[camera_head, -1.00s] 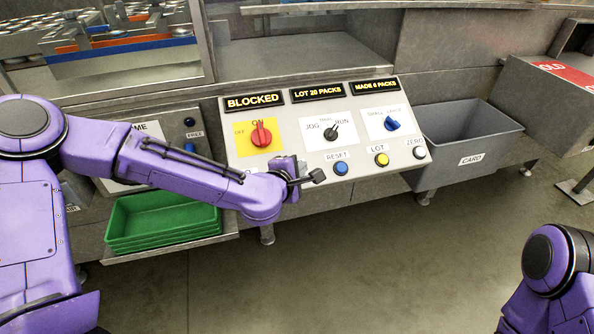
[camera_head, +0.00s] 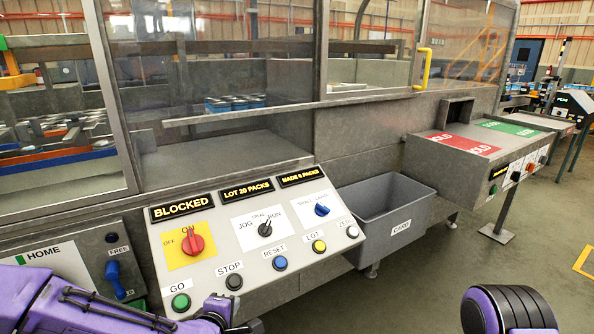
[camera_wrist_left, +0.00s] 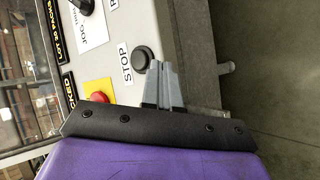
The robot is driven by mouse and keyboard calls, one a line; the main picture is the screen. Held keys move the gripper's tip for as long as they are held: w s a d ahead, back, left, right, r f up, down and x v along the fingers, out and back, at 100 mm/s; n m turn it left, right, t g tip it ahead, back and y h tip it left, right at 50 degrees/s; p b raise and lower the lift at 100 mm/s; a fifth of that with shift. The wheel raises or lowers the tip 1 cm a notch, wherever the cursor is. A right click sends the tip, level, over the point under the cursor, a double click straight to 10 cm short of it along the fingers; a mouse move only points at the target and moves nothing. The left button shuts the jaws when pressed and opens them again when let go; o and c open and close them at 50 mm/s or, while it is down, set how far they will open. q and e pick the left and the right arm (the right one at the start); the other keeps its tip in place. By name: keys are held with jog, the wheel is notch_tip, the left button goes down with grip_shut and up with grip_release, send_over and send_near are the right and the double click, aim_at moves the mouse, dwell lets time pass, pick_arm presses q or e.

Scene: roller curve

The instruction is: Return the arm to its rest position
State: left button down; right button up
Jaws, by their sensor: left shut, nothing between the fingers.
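My left arm comes in at the bottom left of the head view, with its gripper (camera_head: 243,326) at the bottom edge, partly cut off, just below the control panel (camera_head: 218,290). In the left wrist view the two grey fingers (camera_wrist_left: 163,86) are together, with nothing between them. They point toward the black STOP button (camera_wrist_left: 141,59); I cannot tell the gap to the panel. In the head view the STOP button (camera_head: 234,282) sits right of the green GO button (camera_head: 181,302). Of my right arm, only a purple and black part shows at the bottom right; its gripper is not in view.
The panel has a red rotary switch (camera_head: 192,243) and displays reading BLOCKED, LOT 20 PACKS and MADE 6 PACKS. A grey CARD bin (camera_head: 408,236) stands right of it. A HOLD table (camera_head: 437,155) stands farther right. Open floor (camera_head: 420,292) lies in front.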

pick_arm(q)
jog(key=s+a+f+m+g+y, duration=0.1)
jog(key=s+a+f+m+g, duration=0.2)
jog(key=s+f, duration=0.55)
jog(key=s+a+f+m+g+y, duration=0.1)
jog(key=s+a+f+m+g, duration=0.15)
jog(key=s+f, duration=0.6)
jog(key=s+a+f+m+g+y, duration=0.1)
jog(key=s+a+f+m, duration=0.1)
jog(key=s, duration=0.5)
jog(key=s+a+f+m+g+y, duration=0.1)
jog(key=s+a+f+m+g, duration=0.1)
jog(key=s+a+f, duration=0.3)
jog(key=shift+s+m, duration=0.35)
jog(key=shift+s, duration=0.85)
